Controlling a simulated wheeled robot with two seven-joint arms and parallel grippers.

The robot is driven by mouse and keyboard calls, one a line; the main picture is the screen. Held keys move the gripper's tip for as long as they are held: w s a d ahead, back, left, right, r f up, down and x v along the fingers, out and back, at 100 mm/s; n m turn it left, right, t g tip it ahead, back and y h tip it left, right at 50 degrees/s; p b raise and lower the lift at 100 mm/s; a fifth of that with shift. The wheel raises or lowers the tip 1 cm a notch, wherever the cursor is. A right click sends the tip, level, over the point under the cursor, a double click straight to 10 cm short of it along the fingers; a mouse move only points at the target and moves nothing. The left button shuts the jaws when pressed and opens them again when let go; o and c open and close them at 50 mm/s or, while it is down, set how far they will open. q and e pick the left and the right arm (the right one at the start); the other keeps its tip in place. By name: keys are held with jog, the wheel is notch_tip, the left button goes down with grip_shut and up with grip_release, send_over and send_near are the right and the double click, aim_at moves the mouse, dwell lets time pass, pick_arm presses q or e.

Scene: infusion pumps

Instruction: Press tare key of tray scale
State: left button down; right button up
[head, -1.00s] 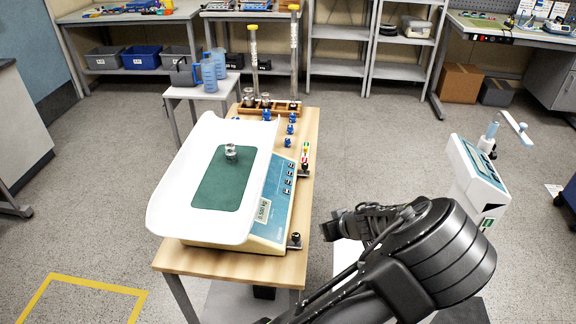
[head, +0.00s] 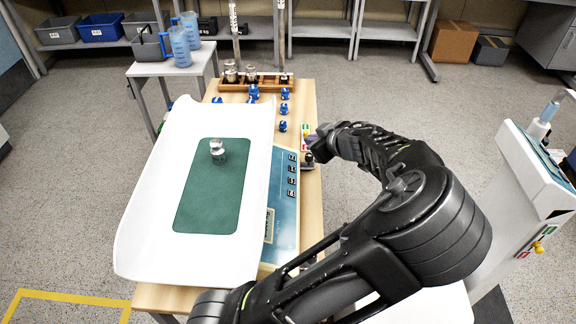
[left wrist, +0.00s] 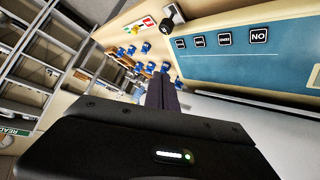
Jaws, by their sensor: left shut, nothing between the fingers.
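The tray scale stands on a wooden table, with a white curved tray (head: 150,215) on top. A small metal weight (head: 217,151) stands on the tray's green mat (head: 210,205). The blue key panel (head: 284,215) lies along the tray's right side, with a column of dark keys (head: 292,169). In the left wrist view the keys (left wrist: 224,39) form a row, the nearest reading "NO"; the other labels are too small to read. My left gripper (head: 318,146) is shut and empty, just right of the panel's far end, apart from the keys. Its fingers (left wrist: 162,92) show in the wrist view.
A black knob (head: 308,159) sticks out beside the panel near my gripper. Several blue pieces (head: 284,108) and a wooden rack (head: 255,84) with metal weights stand farther back on the table. A white device (head: 535,170) stands at the right.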

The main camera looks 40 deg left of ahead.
aim_at(292, 169)
pick_arm(q)
jog(key=shift+s+d+r, duration=0.1)
jog(key=shift+d+r, duration=0.05)
jog(key=shift+s+a+f+b, duration=0.35)
jog(key=shift+a+f+b, duration=0.1)
jog(key=shift+f+b, duration=0.8)
jog(key=shift+s+a+f+b, duration=0.45)
jog(key=shift+f+b, duration=0.5)
jog(key=shift+f, duration=0.55)
jog(key=shift+s+a+f+b, duration=0.3)
jog(key=shift+a+f+b, duration=0.2)
jog(key=shift+f+b, duration=0.75)
jog(key=shift+f, duration=0.25)
jog(key=shift+s+a+f+b, duration=0.1)
jog(key=shift+f+b, duration=0.2)
jog(key=shift+b, duration=0.05)
jog(key=shift+s+a+f+b, duration=0.1)
jog(key=shift+f+b, duration=0.2)
jog(key=shift+b, duration=0.05)
jog(key=shift+r, duration=0.15)
jog(key=shift+w+d+r+p, duration=0.25)
jog(key=shift+r+p, duration=0.2)
jog(key=shift+r, duration=0.15)
